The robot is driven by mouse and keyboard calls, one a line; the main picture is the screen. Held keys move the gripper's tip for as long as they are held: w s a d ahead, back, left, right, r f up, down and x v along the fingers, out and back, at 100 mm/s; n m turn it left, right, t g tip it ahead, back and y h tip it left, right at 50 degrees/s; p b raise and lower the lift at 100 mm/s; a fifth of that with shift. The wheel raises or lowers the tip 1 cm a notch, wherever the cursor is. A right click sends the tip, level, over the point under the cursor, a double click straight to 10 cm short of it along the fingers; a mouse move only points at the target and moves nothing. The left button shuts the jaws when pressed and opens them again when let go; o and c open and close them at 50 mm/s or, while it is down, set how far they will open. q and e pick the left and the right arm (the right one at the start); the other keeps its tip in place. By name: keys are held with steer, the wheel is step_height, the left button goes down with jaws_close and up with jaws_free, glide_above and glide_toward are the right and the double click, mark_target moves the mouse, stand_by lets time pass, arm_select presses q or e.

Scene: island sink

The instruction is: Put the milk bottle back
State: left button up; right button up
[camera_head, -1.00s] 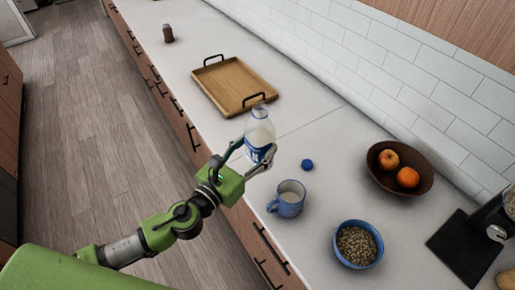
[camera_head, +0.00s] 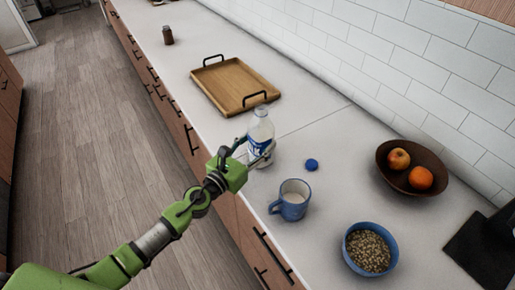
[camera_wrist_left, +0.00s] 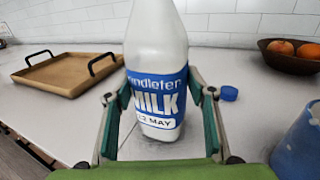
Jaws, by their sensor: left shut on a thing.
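The milk bottle (camera_head: 261,128) is white with a blue label reading MILK and has no cap on its mouth. It stands upright at the counter, beyond the blue mug. My left gripper (camera_head: 259,152) is shut on the bottle low on its body. In the left wrist view the bottle (camera_wrist_left: 158,75) is between the two fingers of my left gripper (camera_wrist_left: 160,110). I cannot tell whether the bottle's base touches the counter. A blue cap (camera_head: 311,165) lies on the counter to the right of the bottle. My right gripper is not in view.
A blue mug (camera_head: 291,201) with pale liquid and a blue bowl of grains (camera_head: 346,262) stand nearer. A wooden tray (camera_head: 214,92) with black handles is empty behind the bottle. A fruit bowl (camera_head: 386,172) is at the right, a small brown jar (camera_head: 167,36) far back.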

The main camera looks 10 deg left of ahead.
arm_select(q)
steer(key=shift+f, duration=0.1)
steer(key=shift+f, duration=0.2)
steer(key=o, duration=1.1)
steer(key=shift+r, duration=0.1)
